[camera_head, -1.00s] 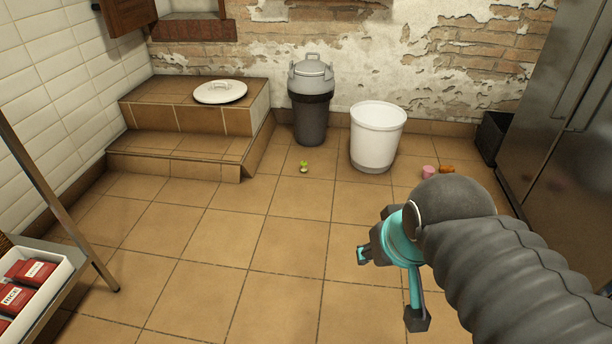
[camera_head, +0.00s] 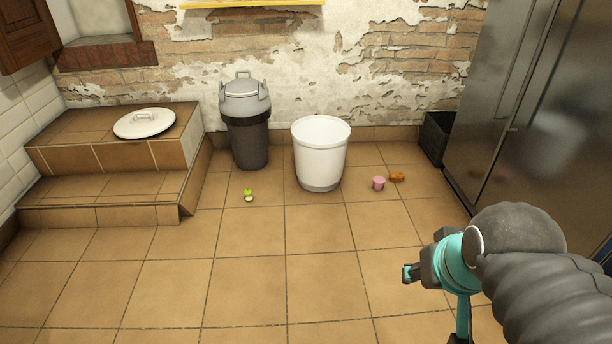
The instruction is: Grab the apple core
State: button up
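A small green and whitish thing, which looks like the apple core (camera_head: 248,195), lies on the tiled floor left of centre, in front of the grey bin. My gripper (camera_head: 408,274) is at the lower right, in the foreground and well apart from the core. It is seen from behind and the side, with one teal and dark finger part pointing left and another part hanging down. Its fingertips are partly hidden, so its opening is unclear. Nothing is seen held in it.
A grey lidded bin (camera_head: 246,125) and a white bucket (camera_head: 320,153) stand by the back wall. A pink cup (camera_head: 379,184) and an orange-brown item (camera_head: 397,177) lie right of the bucket. A metal fridge (camera_head: 520,110) stands right. The middle floor is clear.

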aim_at(247, 193)
jog(key=z, duration=0.4)
jog(key=i, duration=1.8)
jog(key=u, duration=0.55)
jog(key=i, duration=1)
jog(key=u, duration=1.6)
jog(key=i, duration=0.45)
jog(key=u, duration=0.3)
